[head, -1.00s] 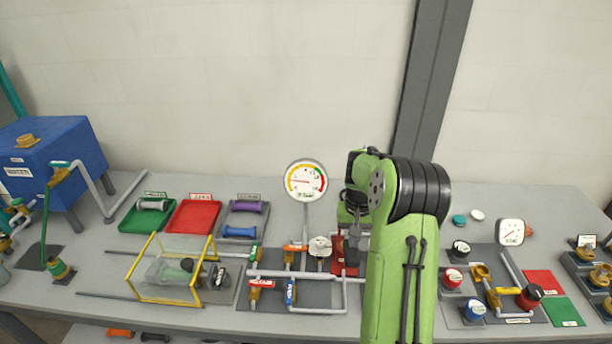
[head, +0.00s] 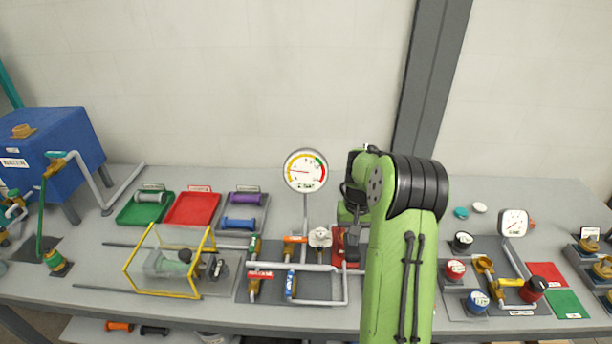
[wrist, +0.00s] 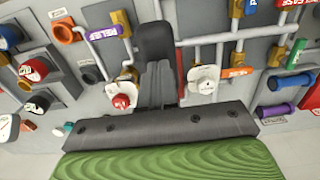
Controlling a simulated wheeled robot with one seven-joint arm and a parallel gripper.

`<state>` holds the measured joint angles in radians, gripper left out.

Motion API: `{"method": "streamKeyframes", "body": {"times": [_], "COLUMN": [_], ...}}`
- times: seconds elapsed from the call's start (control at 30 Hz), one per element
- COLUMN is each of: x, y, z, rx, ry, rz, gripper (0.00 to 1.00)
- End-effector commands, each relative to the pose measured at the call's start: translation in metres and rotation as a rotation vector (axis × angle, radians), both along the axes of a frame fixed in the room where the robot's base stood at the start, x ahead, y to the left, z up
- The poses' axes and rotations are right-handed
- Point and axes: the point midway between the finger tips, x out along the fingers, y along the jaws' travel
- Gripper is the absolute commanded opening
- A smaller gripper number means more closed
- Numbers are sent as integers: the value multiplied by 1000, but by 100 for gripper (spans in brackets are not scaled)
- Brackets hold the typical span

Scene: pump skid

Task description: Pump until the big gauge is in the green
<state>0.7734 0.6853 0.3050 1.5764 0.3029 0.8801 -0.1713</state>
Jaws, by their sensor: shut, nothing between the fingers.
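The big round gauge (head: 305,170) stands on a post at the middle of the skid. Its needle appears to point left, on the yellow side, away from the green arc at upper right. My gripper (head: 352,250) is right of the gauge post, low over the pipework beside a red part (head: 338,246). Its fingers are shut and empty, and they also show in the wrist view (wrist: 158,82). My arm hides part of the skid. I cannot tell which part is the pump handle, or whether the fingers touch anything.
Pipes with coloured valve handles (head: 290,284) lie left of my gripper. A yellow-framed clear guard (head: 209,240) stands further left. A smaller gauge (head: 513,223) and several knobs stand right. In the wrist view, a white part with a red cap (wrist: 121,101) is close left of the fingers.

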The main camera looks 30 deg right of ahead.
Motion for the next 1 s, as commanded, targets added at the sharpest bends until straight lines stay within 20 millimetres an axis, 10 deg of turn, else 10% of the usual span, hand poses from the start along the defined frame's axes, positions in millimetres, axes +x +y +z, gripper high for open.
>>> {"method": "streamKeyframes", "body": {"times": [0.7, 1.0], "x": [0, 0], "y": [0, 0], "z": [-66, -46], "rx": [0, -1], "ry": [0, -2], "rz": [-1, 0], "gripper": [0, 0]}}
